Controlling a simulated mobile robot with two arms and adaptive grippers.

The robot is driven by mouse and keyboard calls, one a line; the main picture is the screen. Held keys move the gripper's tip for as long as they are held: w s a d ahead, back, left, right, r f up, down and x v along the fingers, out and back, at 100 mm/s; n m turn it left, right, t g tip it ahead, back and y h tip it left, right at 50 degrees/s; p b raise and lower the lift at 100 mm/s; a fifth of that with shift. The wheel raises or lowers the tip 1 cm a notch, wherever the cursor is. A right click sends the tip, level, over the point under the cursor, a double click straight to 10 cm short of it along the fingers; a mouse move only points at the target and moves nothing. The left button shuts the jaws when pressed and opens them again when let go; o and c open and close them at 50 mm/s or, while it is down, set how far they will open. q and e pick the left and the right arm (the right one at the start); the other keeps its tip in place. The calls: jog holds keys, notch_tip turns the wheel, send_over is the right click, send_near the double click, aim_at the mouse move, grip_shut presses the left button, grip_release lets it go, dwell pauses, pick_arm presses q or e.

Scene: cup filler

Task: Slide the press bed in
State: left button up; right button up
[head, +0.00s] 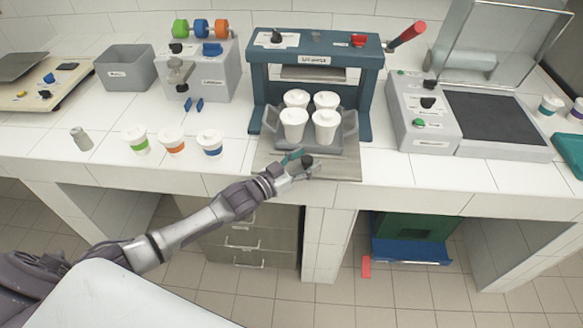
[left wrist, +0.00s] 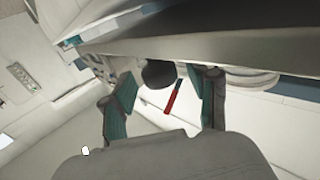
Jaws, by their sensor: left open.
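The press (head: 315,72) is a dark blue frame on the counter with a red-handled lever (head: 406,37) at its upper right. Its grey bed (head: 345,140) is pulled out toward the front and carries several white lidded cups (head: 325,124). A dark round knob (head: 307,162) is at the bed's front. My left gripper (head: 301,166) is open at the knob, its fingers on either side. In the left wrist view the knob (left wrist: 158,74) sits between the open fingers (left wrist: 165,95); contact cannot be told. My right gripper is not in view.
Three lidded cups with coloured bands (head: 173,143) stand left of the press, near a labeler (head: 205,75) and grey bin (head: 125,70). A grey machine with a clear raised lid (head: 425,112) stands close on the right. Counter between the cups and press is clear.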

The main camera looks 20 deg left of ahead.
pick_arm(q)
jog(key=v, duration=1.1)
